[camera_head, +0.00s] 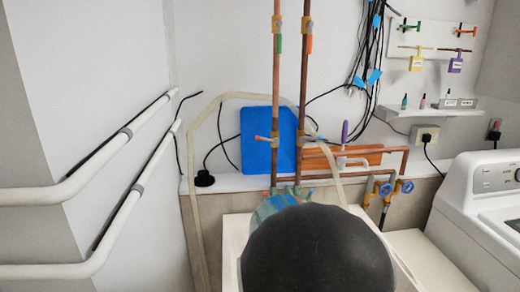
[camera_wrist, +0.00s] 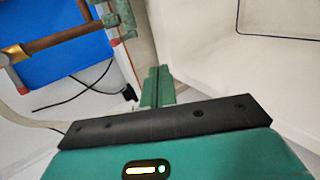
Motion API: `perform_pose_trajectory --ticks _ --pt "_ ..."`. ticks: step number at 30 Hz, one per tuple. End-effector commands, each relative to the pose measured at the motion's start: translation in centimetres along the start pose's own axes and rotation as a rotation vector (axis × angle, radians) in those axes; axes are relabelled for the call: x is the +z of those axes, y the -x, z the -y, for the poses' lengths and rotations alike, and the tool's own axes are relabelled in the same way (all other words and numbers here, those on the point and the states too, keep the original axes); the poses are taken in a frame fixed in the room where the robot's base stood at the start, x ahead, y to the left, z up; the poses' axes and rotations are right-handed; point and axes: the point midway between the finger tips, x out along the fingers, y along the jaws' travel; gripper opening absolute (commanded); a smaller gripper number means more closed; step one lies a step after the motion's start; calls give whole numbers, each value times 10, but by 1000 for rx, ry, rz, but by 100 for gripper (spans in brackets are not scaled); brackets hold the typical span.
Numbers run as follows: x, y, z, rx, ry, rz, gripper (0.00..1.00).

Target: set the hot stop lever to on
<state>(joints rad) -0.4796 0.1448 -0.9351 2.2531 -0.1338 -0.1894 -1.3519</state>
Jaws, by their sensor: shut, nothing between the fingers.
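Two upright copper pipes stand at the back wall in the head view. The left pipe has a lower brass valve with a small red-orange lever (camera_head: 262,139), lying about level and pointing left. Higher up are a green handle (camera_head: 278,44) and a red handle (camera_head: 309,44). No label shows which is the hot stop. My gripper (camera_wrist: 158,83) is shut and empty in the wrist view, apart from the copper pipe (camera_wrist: 60,38) at upper left. In the head view my arm hides much of it.
A blue board (camera_head: 257,140) stands behind the pipes. A pale hose (camera_head: 215,105) loops around them. A white basin (camera_head: 236,235) lies below, and a white washer (camera_head: 480,205) stands at right. Blue round valves (camera_head: 385,189) sit right of the pipes.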

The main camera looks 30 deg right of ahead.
Motion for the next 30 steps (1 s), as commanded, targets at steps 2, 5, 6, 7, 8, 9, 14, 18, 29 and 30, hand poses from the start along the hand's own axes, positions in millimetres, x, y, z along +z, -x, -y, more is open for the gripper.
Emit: perform_pose_trajectory --ticks 2,5,6,7,8,9,14,18,29,30 --pt "10 -12 -12 62 150 43 0" --pt "22 -20 -33 149 354 100 0" --pt "25 -21 -43 184 439 125 0" --pt "27 -22 -51 211 504 144 0" --pt "29 -22 -59 238 569 164 0" --pt "30 -21 -71 275 659 192 0" --pt "23 -9 -118 420 1012 305 0" --pt "11 4 -147 509 1222 378 0" --pt "6 -5 -169 543 1300 409 0" --pt "7 -10 -172 543 1299 410 0"
